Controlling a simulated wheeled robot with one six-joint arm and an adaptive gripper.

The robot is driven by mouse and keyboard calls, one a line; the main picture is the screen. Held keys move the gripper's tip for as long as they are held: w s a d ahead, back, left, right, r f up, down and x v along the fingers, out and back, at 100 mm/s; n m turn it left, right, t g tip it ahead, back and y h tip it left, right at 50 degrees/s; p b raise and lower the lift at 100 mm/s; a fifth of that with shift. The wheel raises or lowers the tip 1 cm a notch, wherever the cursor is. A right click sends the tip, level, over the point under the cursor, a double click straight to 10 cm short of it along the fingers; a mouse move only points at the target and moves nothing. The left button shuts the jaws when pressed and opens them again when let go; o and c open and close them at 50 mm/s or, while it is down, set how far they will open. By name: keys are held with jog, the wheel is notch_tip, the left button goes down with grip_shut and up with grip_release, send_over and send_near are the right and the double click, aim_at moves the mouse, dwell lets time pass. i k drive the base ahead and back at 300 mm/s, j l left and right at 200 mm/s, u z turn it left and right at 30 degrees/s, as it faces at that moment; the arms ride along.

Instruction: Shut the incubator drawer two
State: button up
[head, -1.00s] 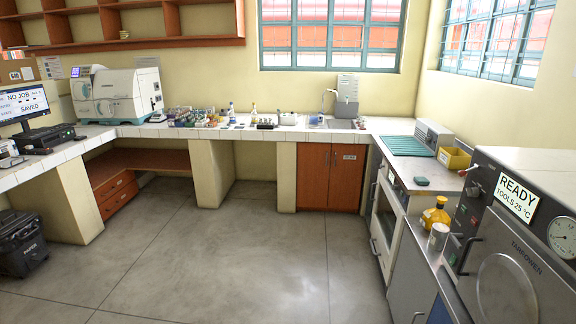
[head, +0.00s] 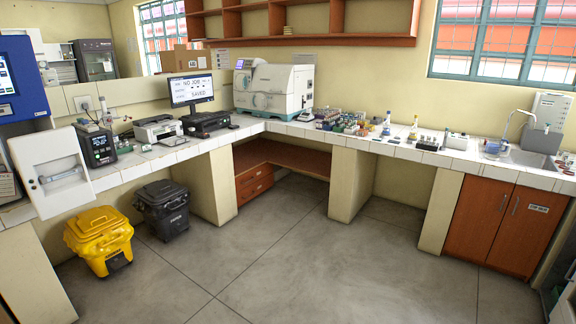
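At the left edge stands a tall unit with a blue front panel (head: 22,80) and a small screen, cut off by the picture's edge. Below it a white panel (head: 52,170) with a grey handle-like bar juts out over the counter's front. It looks like an open drawer front or door. I cannot read a number on it, and I cannot tell for sure that it is drawer two of the incubator. My gripper is not in view.
A yellow bin (head: 99,240) and a black bin (head: 162,208) stand on the floor below the left counter. A printer (head: 158,128) and a monitor (head: 191,89) stand on the counter. The grey floor (head: 290,255) in the middle is clear.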

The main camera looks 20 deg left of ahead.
aim_at(52, 168)
jog(key=i+u, duration=0.6)
jog(key=u, duration=0.15)
jog(key=i+l+u, duration=0.1)
jog(key=i+u, duration=0.3)
jog(key=i+l+u, duration=0.2)
jog(key=u, duration=0.15)
jog(key=i+l+u, duration=0.75)
jog(key=u, duration=0.15)
